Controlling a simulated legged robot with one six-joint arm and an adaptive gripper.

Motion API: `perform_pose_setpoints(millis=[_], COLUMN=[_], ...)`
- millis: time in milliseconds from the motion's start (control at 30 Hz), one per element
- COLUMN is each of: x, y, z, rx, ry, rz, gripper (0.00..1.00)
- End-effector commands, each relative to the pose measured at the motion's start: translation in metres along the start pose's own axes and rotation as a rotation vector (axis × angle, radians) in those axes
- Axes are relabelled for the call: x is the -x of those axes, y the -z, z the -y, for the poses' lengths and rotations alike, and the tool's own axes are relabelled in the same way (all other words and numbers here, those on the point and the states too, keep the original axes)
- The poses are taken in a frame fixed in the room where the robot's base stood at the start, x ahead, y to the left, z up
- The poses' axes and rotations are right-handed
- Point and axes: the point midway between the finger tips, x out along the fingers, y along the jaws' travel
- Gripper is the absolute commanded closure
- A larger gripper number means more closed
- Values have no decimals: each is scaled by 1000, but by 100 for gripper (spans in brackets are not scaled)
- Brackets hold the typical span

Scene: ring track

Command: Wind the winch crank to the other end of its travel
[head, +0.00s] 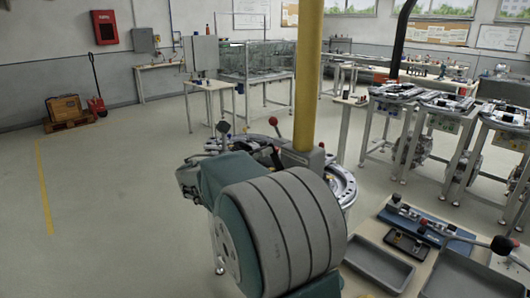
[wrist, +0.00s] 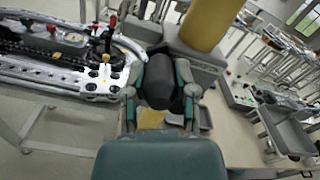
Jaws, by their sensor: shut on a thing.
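My gripper (wrist: 159,98) is seen from behind in the wrist view, with a teal and grey finger on each side. It is shut on a dark, rounded grip, which looks like the winch crank's handle (wrist: 160,80). The grip sits between the fingers, in front of the grey base of a thick yellow post (wrist: 205,22). The yellow post also stands upright in the head view (head: 308,75). There, my large grey and teal arm link hides the grip and most of my gripper. The rest of the crank and the winch drum cannot be made out.
A ring track (wrist: 75,68) with small levers and knobs lies left of my gripper. A bench at right in the head view carries a grey tray (head: 380,262) and a blue fixture (head: 428,222). More stands (head: 450,102) fill the back right. The left floor is open.

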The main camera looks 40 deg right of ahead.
Motion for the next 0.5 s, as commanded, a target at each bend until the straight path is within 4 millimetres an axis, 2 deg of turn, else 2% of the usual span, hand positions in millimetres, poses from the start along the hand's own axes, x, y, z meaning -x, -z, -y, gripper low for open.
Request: perform_pose_setpoints(millis=[500], x=[-2], y=[19], z=[-39], rx=[489], ry=[-1], rz=[5], gripper=[100])
